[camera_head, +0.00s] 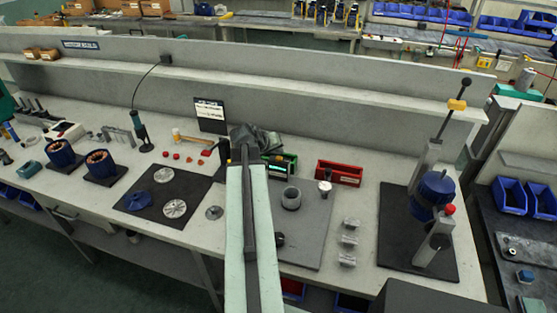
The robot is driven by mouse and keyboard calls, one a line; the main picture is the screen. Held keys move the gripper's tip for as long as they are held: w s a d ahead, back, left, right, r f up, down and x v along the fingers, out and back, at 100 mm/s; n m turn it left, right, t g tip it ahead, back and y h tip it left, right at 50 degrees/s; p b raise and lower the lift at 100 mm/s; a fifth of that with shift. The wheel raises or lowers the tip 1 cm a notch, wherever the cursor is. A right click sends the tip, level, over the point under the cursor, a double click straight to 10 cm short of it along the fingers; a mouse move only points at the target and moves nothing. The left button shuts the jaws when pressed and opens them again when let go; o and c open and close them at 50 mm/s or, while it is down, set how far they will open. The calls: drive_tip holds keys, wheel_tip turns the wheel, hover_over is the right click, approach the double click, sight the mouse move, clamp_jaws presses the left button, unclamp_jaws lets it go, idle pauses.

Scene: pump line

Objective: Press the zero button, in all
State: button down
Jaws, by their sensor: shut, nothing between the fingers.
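My pale green arm reaches up from the bottom centre of the head view. Its dark grey end, my gripper (262,143), is over the back middle of the bench, with its fingers shut and empty. The fingertips are small and hard to make out. I cannot tell whether my gripper touches the device.
A red bin (339,173) stands right of the device. A grey ring (291,198) stands on a grey plate (312,240). A blue press (432,195) with a raised lever is at the right. A dark sign (210,114) stands behind, before the long shelf (320,103).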

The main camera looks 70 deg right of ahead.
sight(278, 159)
idle(0.8)
drive_tip(key=shift+f+b, duration=0.45)
drive_tip(key=shift+f+b, duration=0.4)
idle(0.5)
idle(0.4)
drive_tip(key=shift+r+p, duration=0.85)
wheel_tip(278, 159, up, 5)
drive_tip(key=p, duration=0.5)
drive_tip(key=shift+r, duration=0.15)
